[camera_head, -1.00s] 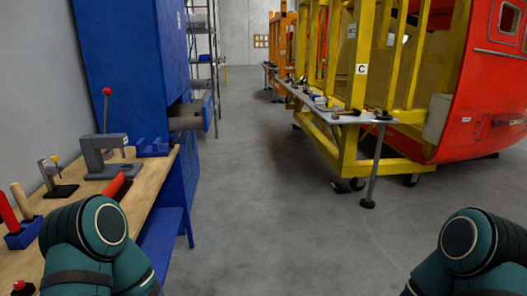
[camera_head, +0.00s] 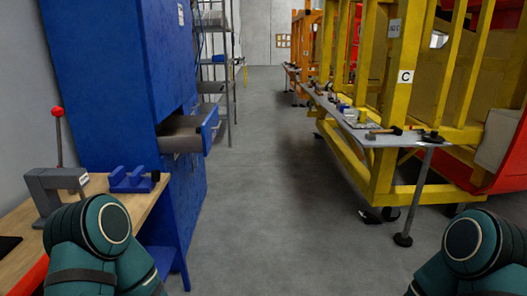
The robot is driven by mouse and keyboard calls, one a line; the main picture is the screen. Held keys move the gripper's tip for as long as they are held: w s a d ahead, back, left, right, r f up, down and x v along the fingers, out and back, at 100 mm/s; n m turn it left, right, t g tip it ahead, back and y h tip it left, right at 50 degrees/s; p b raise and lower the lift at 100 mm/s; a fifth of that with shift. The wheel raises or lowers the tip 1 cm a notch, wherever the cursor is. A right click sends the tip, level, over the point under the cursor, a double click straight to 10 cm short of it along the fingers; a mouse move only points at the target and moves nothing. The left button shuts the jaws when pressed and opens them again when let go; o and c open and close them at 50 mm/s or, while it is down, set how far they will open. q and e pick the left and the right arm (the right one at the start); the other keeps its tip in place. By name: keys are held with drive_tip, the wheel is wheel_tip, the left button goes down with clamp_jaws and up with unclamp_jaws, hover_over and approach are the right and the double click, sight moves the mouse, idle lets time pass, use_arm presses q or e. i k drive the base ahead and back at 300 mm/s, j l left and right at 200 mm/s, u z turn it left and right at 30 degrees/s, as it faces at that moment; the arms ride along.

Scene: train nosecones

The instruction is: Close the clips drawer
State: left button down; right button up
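An open drawer (camera_head: 184,138) sticks out of the right side of the tall blue cabinet (camera_head: 105,75). Its blue front (camera_head: 210,130) faces right, toward the aisle, and its grey side shows. I cannot read the label on it, so I cannot tell whether it is the clips drawer. My two teal arms show at the bottom left and bottom right, well short of the drawer. Neither gripper is in view.
A wooden workbench (camera_head: 130,196) with a grey press (camera_head: 55,185) and a blue holder (camera_head: 133,180) stands at the left, before the cabinet. A yellow frame (camera_head: 400,195) with a grey shelf (camera_head: 375,134) stands at the right. The grey floor (camera_head: 265,180) between is clear.

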sight(177, 134)
drive_tip(key=i+l+u, duration=0.15)
drive_tip(key=i+u, duration=0.2)
drive_tip(key=i, duration=0.15)
drive_tip(key=i+l+u, duration=0.3)
drive_tip(key=i, duration=0.25)
drive_tip(key=i+u, duration=0.1)
drive_tip(key=i, duration=0.65)
